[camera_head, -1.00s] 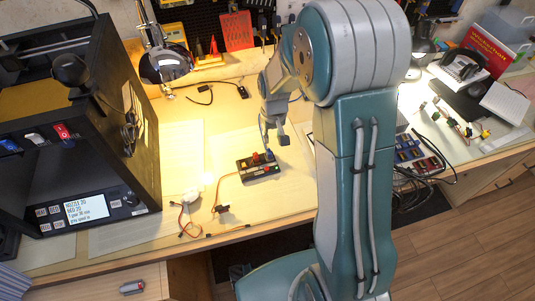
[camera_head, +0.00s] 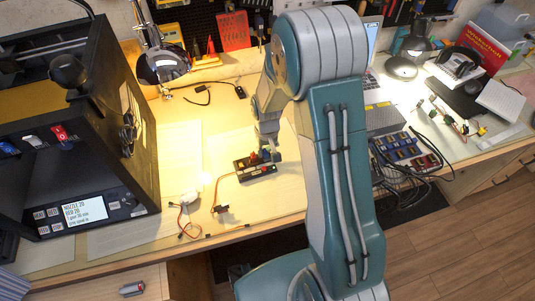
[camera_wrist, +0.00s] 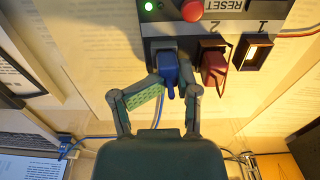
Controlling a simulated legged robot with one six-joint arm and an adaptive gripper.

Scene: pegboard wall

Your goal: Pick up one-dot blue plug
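A blue plug (camera_wrist: 167,71) sits in the leftmost socket of the dark control box (camera_wrist: 225,12) in the wrist view. I cannot make out any dots on it. My gripper (camera_wrist: 176,90) has one finger on each side of the plug's narrow handle, with the fingertips apart and a gap on the right side. The left fingertip is very near the plug; I cannot tell whether it touches. In the head view my gripper (camera_head: 274,152) is low over the right end of the box (camera_head: 258,172), and the plug is mostly hidden there.
A red plug (camera_wrist: 214,65) sits in socket 2, close to my right finger. Socket 1 (camera_wrist: 257,52) glows and is empty. A red reset button (camera_wrist: 191,10) and green light are above. A large black machine (camera_head: 75,120) stands at the left; a tray of colored parts (camera_head: 408,150) lies right.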

